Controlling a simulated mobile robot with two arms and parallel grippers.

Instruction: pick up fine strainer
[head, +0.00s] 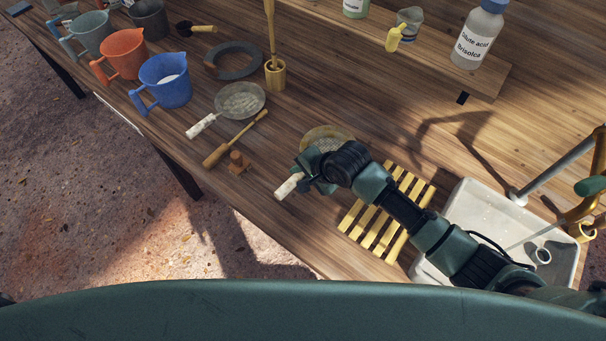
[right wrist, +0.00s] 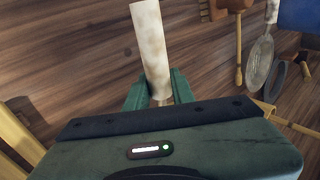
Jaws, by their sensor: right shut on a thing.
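A strainer with a brownish round mesh (head: 327,133) and a pale mottled handle is in the middle of the head view, partly hidden by my right arm. My right gripper (head: 308,178) is shut on this strainer by its handle. In the right wrist view, the pale handle (right wrist: 150,45) stands up between the fingers of the right gripper (right wrist: 157,92). I cannot tell whether the strainer touches the table. A second strainer (head: 240,99) with a grey mesh and white handle lies on the table to the left. My left gripper is not in view.
A yellow slatted rack (head: 371,227) and a white tray (head: 463,205) lie to the right. A wooden brush (head: 236,139) and small wooden block (head: 238,163) lie left. A blue jug (head: 166,82) and other jugs stand further left. A raised shelf (head: 425,55) holds bottles.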

